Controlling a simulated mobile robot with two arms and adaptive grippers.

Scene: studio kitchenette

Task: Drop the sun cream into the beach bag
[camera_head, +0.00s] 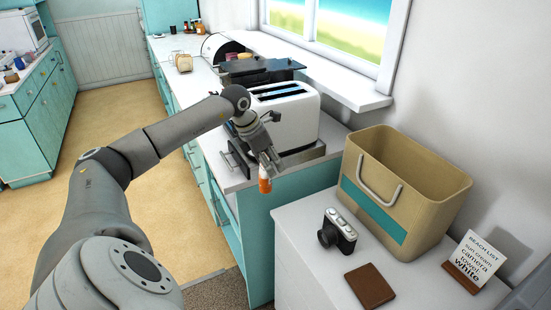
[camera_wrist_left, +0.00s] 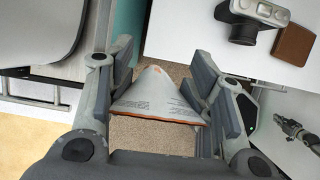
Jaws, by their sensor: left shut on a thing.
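My left gripper (camera_head: 266,168) is shut on the sun cream (camera_head: 265,186), a small tube with white and orange on it. The tube hangs below the fingers, in front of the teal counter's end. In the left wrist view the tube (camera_wrist_left: 157,97) shows large and pale between the two fingers, with an orange edge. The beach bag (camera_head: 435,194), tan with a teal band and a pale handle, stands upright and open on the white surface to the right of the gripper. The bag's floor is hidden. A grey jointed part at the wrist view's right edge may be my right gripper (camera_wrist_left: 297,130).
A camera (camera_head: 337,229) and a brown wallet-like item (camera_head: 369,286) lie in front of the bag on the white surface (camera_head: 310,270). A list card (camera_head: 475,262) stands right of the bag. A toaster (camera_head: 285,113) is on the counter behind my gripper.

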